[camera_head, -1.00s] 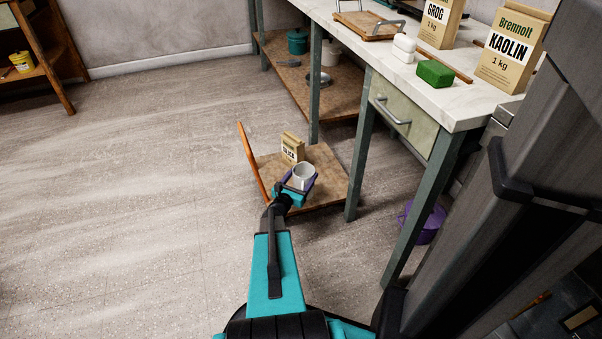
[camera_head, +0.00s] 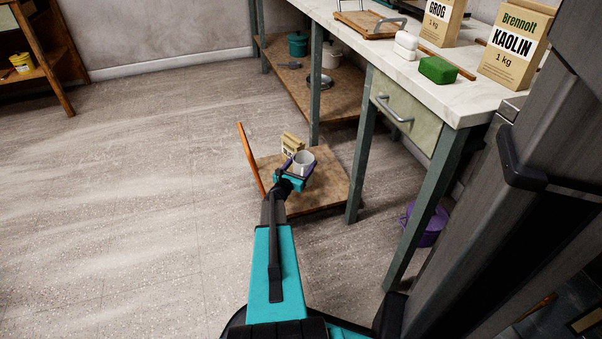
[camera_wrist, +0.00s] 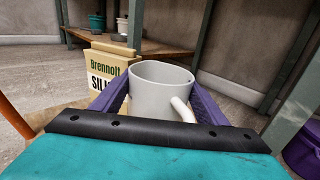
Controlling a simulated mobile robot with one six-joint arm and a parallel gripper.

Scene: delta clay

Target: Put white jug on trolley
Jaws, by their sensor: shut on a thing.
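The white jug (camera_head: 303,161) is held in my gripper (camera_head: 300,168), over the trolley (camera_head: 325,186). The trolley is a low brown wooden platform with an orange upright handle at its left. In the wrist view the white jug (camera_wrist: 160,92) stands upright between the purple fingers of my gripper (camera_wrist: 160,105), with its handle toward the lower right. The jug's base is hidden, so I cannot tell whether it touches the trolley.
A silica bag (camera_head: 291,143) stands on the trolley just behind the jug; it also shows in the wrist view (camera_wrist: 106,70). A workbench (camera_head: 455,107) with legs and a lower shelf (camera_head: 335,92) is at the right. A purple container (camera_head: 427,224) is under it.

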